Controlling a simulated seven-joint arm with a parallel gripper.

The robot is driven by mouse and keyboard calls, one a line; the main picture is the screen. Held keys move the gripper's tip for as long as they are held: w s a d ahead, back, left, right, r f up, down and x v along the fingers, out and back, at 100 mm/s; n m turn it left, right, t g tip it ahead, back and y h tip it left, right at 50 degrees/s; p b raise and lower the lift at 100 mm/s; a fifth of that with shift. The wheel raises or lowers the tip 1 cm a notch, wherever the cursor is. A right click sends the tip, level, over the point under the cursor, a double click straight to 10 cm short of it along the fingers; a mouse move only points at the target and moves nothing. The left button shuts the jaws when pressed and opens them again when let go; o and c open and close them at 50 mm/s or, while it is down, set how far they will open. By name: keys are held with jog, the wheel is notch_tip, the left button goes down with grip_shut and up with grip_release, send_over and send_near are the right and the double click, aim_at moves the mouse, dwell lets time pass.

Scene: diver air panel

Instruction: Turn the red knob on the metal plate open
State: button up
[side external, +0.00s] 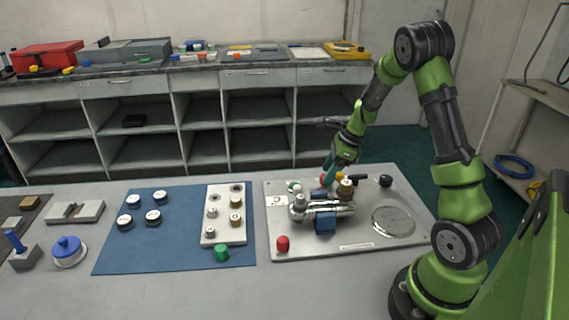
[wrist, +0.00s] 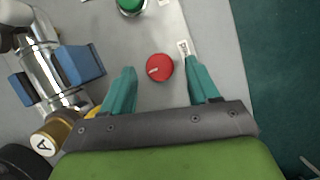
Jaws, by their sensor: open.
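In the wrist view a round red knob (wrist: 159,67) with a short white pointer line sits on the metal plate (wrist: 213,40). The line lies close to level in the picture, on the knob's left part. My gripper (wrist: 160,76) is open, its teal fingers reaching down with one on each side of the knob and visible gaps on both sides. In the side view my gripper (side external: 327,178) is low over the far edge of the plate (side external: 285,222); it mostly hides what is under it there. Another red piece (side external: 283,243) stands at the plate's front left.
A green knob (wrist: 131,4) sits beyond the red one. Silver pipework with a blue block (wrist: 80,62) and a brass cap marked A (wrist: 51,138) stands left of my fingers. A blue mat (side external: 170,245) with several parts lies left of the plate.

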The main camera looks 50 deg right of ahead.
jog(key=shift+w+a+f, duration=0.15)
jog(key=shift+w+f, duration=0.05)
jog(key=shift+f, duration=0.45)
jog(key=c, duration=1)
jog(key=shift+c, duration=0.2)
